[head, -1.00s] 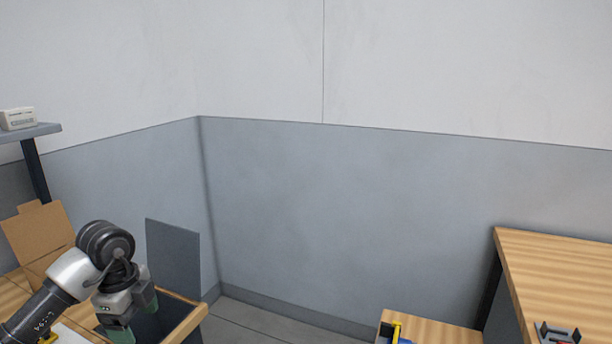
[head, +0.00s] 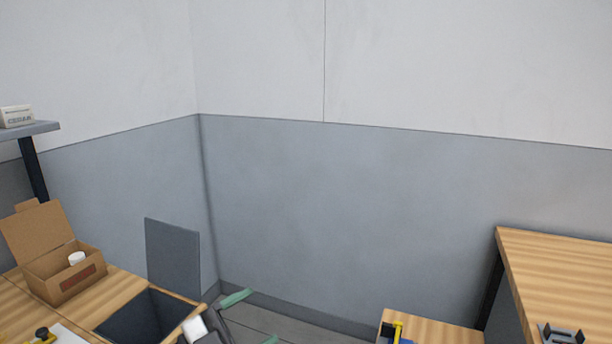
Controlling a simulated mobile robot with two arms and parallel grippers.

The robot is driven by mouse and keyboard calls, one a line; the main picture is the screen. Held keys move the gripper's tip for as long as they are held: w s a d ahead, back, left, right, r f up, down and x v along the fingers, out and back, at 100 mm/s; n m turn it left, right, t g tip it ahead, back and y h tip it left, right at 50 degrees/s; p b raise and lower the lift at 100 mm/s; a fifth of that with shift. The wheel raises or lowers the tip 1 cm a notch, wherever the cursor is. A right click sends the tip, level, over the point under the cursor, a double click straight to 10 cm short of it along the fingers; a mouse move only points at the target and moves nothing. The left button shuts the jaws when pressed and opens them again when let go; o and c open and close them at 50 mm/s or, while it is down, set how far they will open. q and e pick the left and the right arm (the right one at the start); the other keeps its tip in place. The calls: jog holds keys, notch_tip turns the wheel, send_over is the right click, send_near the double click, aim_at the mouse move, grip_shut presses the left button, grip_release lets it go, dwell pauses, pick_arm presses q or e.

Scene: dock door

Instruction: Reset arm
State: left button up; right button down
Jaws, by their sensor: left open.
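My left gripper (head: 252,318) is low in the head view, just right of the wooden bench's dark opening. Its two green-tipped fingers are spread apart, with only grey floor showing between them. Part of the gripper is cut off by the bottom edge of the picture. My right gripper is not in view.
An open cardboard box (head: 66,272) with a white round item (head: 76,258) stands on the left bench (head: 116,285). A dark bin opening (head: 150,318) lies beside it. Wooden surfaces (head: 560,270) stand at the right. Bare floor lies between.

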pick_arm(q)
jog(key=s+a+f+n+t+y, duration=0.3)
jog(key=a+f+n+y, duration=0.4)
jog(key=n+y, duration=0.3)
jog(key=s+a+f+n+t+y, duration=0.2)
jog(key=a+f+n+y, duration=0.4)
jog(key=n+y, duration=0.4)
jog(key=s+f+g+h, duration=0.1)
jog(key=s+f+g, duration=0.5)
jog(key=s, duration=0.4)
jog(key=s+f+g+h, duration=0.1)
jog(key=s+f+g, duration=0.5)
jog(key=s, duration=0.3)
notch_tip(320, 180, down, 24)
jog(key=m, duration=0.1)
jog(key=s+a+f+g, duration=0.2)
jog(key=s+f, duration=1.4)
jog(key=f, duration=0.1)
jog(key=shift+s+f+y, duration=0.25)
jog(key=shift+f+y, duration=0.05)
jog(key=shift+y, duration=0.1)
